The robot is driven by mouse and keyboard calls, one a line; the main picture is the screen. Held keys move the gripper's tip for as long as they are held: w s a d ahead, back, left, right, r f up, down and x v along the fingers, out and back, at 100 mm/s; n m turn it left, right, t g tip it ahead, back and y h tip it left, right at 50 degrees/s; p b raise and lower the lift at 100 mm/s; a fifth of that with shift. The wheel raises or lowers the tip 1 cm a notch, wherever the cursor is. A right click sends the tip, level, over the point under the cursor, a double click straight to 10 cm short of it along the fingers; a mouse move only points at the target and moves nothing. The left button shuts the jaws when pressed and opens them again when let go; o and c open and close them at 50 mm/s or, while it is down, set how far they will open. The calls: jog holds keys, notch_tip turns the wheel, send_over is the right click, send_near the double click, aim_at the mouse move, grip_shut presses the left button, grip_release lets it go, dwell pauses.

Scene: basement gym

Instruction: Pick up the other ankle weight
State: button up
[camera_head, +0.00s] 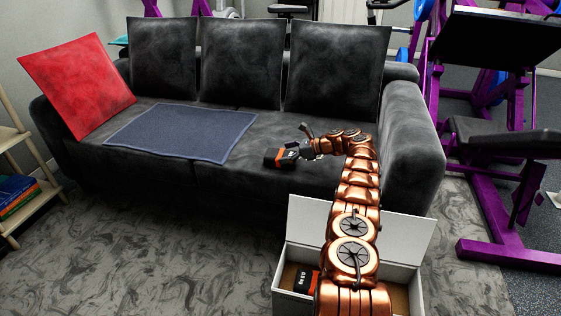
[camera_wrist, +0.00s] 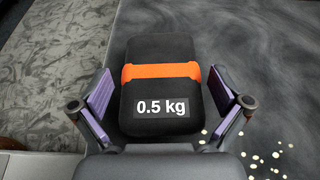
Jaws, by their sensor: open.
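A black ankle weight with an orange band (camera_head: 282,156) lies on the right part of the sofa seat, close to its front edge. In the wrist view the ankle weight (camera_wrist: 160,85) shows a "0.5 kg" label. My gripper (camera_head: 303,146) is at the weight. In the wrist view its open fingers (camera_wrist: 160,100) stand on either side of the weight's near end, with gaps left and right. A second ankle weight (camera_head: 305,279), black and orange, lies in the open white box (camera_head: 293,301) on the floor, partly hidden by my arm.
The dark sofa (camera_head: 240,165) holds a blue mat (camera_head: 180,131), a red cushion (camera_head: 76,84) and black back cushions (camera_head: 242,75). Purple gym equipment (camera_head: 490,200) stands at the right. A wooden shelf (camera_head: 30,165) stands at the left. The carpet at front left is clear.

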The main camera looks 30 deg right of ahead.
jog(key=shift+x, duration=1.1)
jog(key=shift+c, duration=0.2)
jog(key=shift+r, duration=0.1)
jog(key=c, duration=1.3)
